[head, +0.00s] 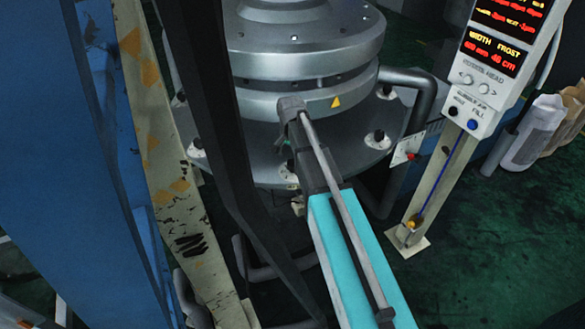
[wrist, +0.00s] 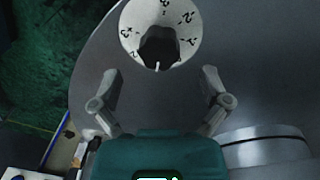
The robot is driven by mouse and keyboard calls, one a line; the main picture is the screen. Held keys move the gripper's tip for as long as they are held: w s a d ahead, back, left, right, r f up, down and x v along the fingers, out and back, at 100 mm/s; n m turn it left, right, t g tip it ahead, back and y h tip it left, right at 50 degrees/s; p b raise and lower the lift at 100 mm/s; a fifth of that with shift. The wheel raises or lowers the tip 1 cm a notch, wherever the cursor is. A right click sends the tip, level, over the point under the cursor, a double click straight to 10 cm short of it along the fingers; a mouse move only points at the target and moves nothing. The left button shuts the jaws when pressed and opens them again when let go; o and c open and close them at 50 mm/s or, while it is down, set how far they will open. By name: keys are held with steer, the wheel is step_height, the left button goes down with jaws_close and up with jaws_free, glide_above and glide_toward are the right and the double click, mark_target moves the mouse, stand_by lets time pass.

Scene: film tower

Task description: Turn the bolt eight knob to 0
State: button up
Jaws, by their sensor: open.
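In the wrist view, a round white dial with black numbers (wrist: 184,44) sits near the top on the grey flange. A dark knob (wrist: 158,42) stands at its middle, with a white pointer mark toward the bottom of the picture. Marks such as 2, 3, -2 and -3 show around the dial; the mark under the pointer is not readable. My gripper (wrist: 160,77) is open and empty, its two fingers apart on either side just below the dial, not touching the knob.
In the head view, the round grey die (head: 300,58) stands on a flange with several bolts. A control panel (head: 492,75) on a post stands farther right.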

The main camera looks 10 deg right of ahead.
mark_target(293, 163)
steer(key=shift+f+b, duration=1.7)
steer(key=shift+f, duration=0.3)
steer(key=c, duration=1.1)
steer(key=shift+c, duration=0.2)
steer(key=shift+n, duration=0.5)
steer(key=n, duration=0.3)
steer(key=shift+s, duration=0.1)
steer(key=shift+n, duration=2.5)
